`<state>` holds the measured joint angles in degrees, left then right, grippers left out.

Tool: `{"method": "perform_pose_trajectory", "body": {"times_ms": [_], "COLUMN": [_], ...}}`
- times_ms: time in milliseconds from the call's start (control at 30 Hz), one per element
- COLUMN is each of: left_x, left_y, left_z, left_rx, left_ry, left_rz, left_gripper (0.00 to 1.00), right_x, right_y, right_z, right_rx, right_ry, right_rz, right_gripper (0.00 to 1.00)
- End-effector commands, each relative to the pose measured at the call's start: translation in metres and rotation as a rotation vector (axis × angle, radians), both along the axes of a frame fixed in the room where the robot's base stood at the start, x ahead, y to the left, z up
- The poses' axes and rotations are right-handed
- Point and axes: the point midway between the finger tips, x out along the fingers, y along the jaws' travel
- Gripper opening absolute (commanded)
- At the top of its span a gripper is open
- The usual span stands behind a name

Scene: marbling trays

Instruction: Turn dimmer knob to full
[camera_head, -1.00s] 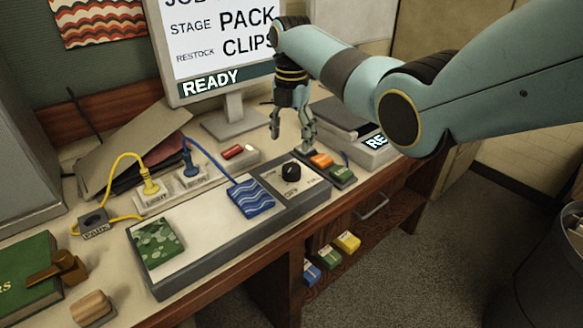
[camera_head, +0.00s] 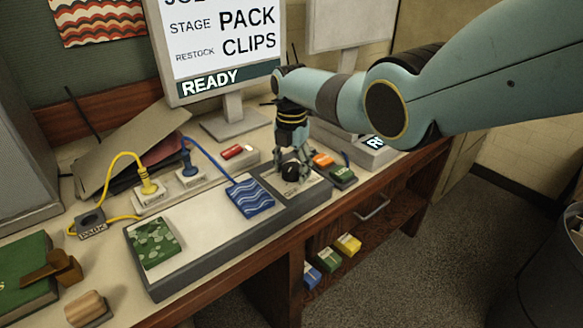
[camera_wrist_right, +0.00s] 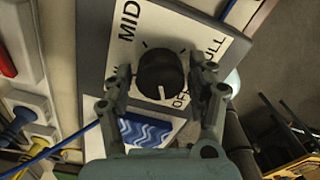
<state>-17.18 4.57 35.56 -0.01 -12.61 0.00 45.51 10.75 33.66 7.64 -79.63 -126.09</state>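The black dimmer knob (camera_head: 291,172) sits on a light plate at the right end of the grey panel (camera_head: 215,262). In the right wrist view the knob (camera_wrist_right: 160,74) has a white pointer mark aimed downward, near the OFF label. MID is printed at the upper left and FULL at the upper right. My right gripper (camera_head: 292,168) points down over the knob. In the wrist view its fingers (camera_wrist_right: 161,82) stand on both sides of the knob, open, with small gaps visible. My left gripper is out of view.
A blue wavy card (camera_head: 250,198) and a green camouflage card (camera_head: 154,242) lie on the panel. Orange and green blocks (camera_head: 343,175) stand close to the right of the gripper. A monitor (camera_head: 222,50) stands behind; yellow and blue cables run to a power strip (camera_head: 160,198).

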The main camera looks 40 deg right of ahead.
Motion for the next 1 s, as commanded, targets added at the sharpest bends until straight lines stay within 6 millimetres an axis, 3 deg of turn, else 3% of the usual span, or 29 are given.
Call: {"method": "perform_pose_trajectory", "body": {"times_ms": [33, 300, 667, 1000], "left_x": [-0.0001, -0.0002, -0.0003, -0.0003], "left_y": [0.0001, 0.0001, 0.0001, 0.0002], "left_z": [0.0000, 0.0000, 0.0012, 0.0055], "left_rx": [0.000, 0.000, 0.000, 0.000], "left_ry": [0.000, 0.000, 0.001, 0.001], "left_rz": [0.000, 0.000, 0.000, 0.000], "left_gripper": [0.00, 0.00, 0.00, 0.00], "right_x": [0.0000, -0.0002, -0.0002, -0.0003], "right_y": [0.0001, 0.0001, 0.0002, 0.0003], "right_z": [-0.0001, -0.0001, 0.0000, 0.0001], "right_rx": [0.000, 0.000, 0.001, 0.001], "right_ry": [0.000, 0.000, 0.000, 0.001], "right_rz": [0.000, 0.000, -0.058, -0.307], "right_gripper": [0.49, 0.14, 0.12, 0.12]}}
